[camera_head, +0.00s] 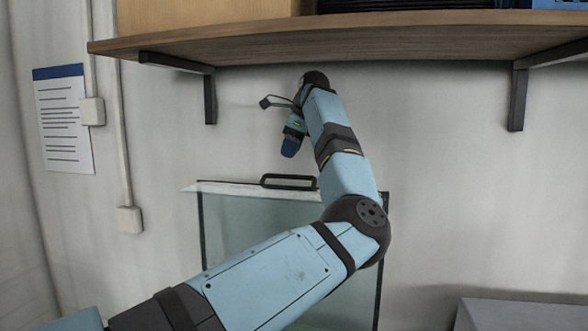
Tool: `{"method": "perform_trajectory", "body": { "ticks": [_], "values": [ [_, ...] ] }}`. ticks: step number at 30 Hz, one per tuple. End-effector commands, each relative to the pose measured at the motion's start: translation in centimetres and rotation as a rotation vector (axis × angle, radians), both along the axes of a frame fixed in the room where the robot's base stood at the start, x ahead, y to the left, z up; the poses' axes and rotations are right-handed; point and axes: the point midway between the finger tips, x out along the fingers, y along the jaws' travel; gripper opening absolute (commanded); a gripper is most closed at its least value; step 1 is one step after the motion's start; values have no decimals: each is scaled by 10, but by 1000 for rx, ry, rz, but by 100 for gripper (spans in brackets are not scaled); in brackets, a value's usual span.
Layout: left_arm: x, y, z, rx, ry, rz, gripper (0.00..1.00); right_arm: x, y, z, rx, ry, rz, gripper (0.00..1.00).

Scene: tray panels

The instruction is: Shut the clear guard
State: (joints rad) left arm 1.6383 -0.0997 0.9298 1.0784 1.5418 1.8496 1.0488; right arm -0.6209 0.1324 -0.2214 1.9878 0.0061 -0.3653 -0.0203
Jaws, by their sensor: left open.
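The clear guard (240,220) is a see-through, greenish upright panel with dark side edges, in the middle of the head view against the wall. A dark bar handle (288,177) sits at its top edge, by a pale strip. My left arm crosses in front of the guard and hides much of its middle and right. My left gripper (290,151) hangs from the bent wrist, pointing down, a little above the handle and apart from it in the picture. It is open, and nothing shows in it. The guard's lower end is hidden or out of frame. My right gripper is not in view.
A wooden shelf (350,38) on dark brackets (518,98) runs across the top, close above my wrist. A grey box (520,314) stands at the lower right. A paper notice (62,118) and conduit boxes (130,219) are on the left wall.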

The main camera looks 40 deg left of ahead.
Motion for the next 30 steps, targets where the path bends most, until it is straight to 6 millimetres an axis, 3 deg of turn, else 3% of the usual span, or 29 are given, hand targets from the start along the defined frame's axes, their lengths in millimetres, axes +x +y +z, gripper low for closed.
{"method": "perform_trajectory", "body": {
  "ticks": [15,25,30],
  "values": [
    [-5,28,-61,0,2,1,40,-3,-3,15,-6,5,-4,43],
    [-5,30,-66,2,1,0,40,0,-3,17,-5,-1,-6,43],
    [-5,30,-66,1,2,1,3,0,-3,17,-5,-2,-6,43]
  ]
}}
